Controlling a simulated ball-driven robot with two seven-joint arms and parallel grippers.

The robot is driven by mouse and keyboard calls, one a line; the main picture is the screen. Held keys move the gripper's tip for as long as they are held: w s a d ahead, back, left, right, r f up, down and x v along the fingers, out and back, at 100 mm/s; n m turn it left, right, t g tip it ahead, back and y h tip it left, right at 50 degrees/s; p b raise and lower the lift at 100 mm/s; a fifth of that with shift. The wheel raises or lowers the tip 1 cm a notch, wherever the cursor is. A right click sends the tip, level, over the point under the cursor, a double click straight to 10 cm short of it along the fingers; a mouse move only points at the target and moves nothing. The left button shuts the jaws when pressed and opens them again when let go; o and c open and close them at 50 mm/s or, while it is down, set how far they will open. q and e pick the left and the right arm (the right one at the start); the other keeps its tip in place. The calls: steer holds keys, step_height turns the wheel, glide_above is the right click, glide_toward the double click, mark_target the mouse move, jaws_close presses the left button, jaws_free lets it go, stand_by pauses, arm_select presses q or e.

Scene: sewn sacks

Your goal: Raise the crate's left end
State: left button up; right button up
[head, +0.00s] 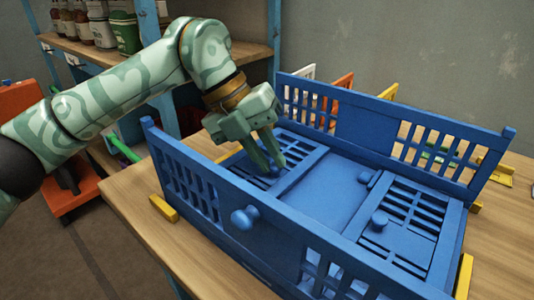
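A blue crate (335,185) stands on the wooden table with its long front and back walls upright. Its left end (297,151), a slatted panel, lies folded down flat inside. The right slatted end panel (415,220) also lies flat, with a round knob (379,222) on it. My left gripper (273,170) reaches down over the left end panel, near its inner edge. Its two fingers show a gap between them. The fingers hide what is at their tips, so I cannot tell whether they grip anything. My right gripper is not in view.
A round knob (245,217) sticks out of the front wall. Yellow blocks (164,207) sit on the table around the crate. White and orange panels (341,82) stand behind it. A shelf (88,48) with jars is at the back left. Bare table (150,245) lies front left.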

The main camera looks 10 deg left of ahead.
arm_select(q)
jaws_close()
steer(key=shift+r, duration=0.15)
